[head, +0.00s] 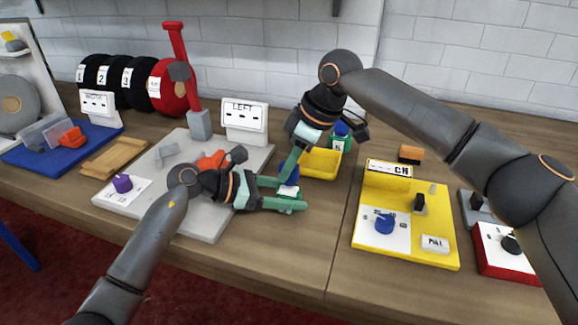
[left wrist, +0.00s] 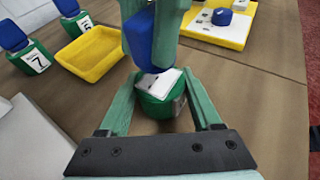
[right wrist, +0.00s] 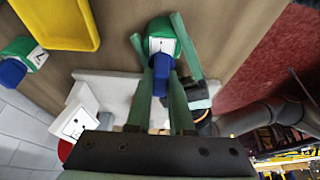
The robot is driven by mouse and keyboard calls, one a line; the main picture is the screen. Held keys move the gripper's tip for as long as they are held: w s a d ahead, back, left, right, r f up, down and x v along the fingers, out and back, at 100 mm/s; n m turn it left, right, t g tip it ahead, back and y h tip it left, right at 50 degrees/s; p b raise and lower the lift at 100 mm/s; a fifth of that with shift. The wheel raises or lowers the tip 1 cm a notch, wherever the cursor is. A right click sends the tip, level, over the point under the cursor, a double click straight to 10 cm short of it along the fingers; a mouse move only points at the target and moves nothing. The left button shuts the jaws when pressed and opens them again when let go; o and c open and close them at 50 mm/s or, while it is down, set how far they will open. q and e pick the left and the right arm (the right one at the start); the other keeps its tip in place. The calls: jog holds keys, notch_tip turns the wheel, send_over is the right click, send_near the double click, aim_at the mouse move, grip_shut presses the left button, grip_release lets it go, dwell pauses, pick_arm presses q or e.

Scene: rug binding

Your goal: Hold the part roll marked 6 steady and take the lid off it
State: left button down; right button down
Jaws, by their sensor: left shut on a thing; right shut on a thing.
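A part roll with a green body (head: 289,193) and a blue lid (head: 289,174) stands on the bench in front of the yellow tray. Its white label shows in the right wrist view, but I cannot read the mark. My left gripper (head: 284,195) reaches in low from the left, shut on the green body (left wrist: 160,104). My right gripper (head: 289,170) points down from above, shut on the blue lid (right wrist: 162,70). The lid sits right at the top of the body; I cannot tell whether there is a gap between them.
Behind stands a yellow tray (head: 322,164), with another green roll (head: 340,138) beside it and one marked 7 (left wrist: 36,60). A grey board (head: 206,226) lies to the left. A yellow panel with a blue knob (head: 410,252) lies to the right. The bench between is bare.

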aim_at(282, 163)
jog(key=shift+r, duration=1.95)
pick_arm(q)
grip_release()
